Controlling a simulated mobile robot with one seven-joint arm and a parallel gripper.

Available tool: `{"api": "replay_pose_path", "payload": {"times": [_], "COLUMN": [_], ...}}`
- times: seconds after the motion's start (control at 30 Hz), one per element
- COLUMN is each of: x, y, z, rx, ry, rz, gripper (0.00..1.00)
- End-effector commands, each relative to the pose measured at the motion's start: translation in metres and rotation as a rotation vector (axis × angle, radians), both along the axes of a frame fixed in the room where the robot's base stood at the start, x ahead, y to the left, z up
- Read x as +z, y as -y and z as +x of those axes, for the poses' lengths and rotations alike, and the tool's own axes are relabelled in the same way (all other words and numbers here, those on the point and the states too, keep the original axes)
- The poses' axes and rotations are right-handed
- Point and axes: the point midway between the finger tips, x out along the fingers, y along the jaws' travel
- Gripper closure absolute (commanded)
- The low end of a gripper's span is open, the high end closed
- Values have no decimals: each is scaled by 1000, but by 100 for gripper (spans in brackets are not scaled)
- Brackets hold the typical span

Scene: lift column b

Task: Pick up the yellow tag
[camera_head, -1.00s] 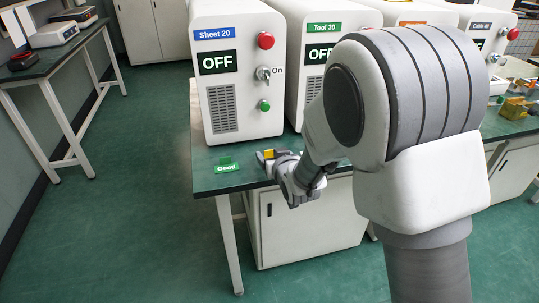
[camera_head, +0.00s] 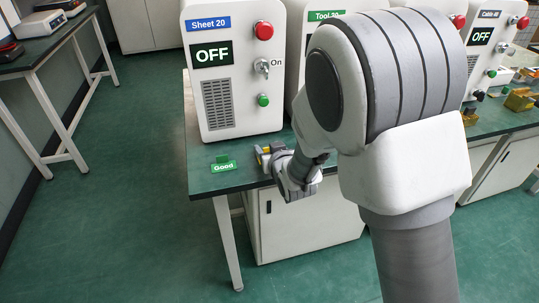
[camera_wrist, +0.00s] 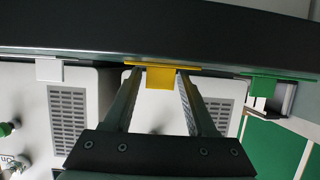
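The yellow tag (camera_wrist: 160,77) stands between the two fingers of my gripper (camera_wrist: 160,82) in the wrist view. The fingers are apart, with a gap visible on each side of the tag's narrow part. In the head view only a small piece of the yellow tag (camera_head: 266,149) shows at my gripper (camera_head: 263,157), near the front left part of the workbench. My wrist hides the rest.
A green tag marked Good (camera_head: 223,165) stands to the left on the workbench (camera_head: 215,185); a white tag (camera_wrist: 48,68) shows on the other side in the wrist view. The Sheet 20 machine (camera_head: 235,70), reading OFF, stands behind. The floor at left is clear.

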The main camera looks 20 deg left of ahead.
Motion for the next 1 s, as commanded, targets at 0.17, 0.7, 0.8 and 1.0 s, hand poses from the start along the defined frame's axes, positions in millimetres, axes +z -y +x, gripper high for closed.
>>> {"api": "replay_pose_path", "payload": {"times": [0.17,0.7,0.8,1.0], "x": [0,6,16,51], "y": [0,0,0,11], "z": [0,0,1,5], "rx": [0,0,0,-6], "ry": [0,1,2,2], "rz": [0,1,2,0], "gripper": [77,100,100,100]}}
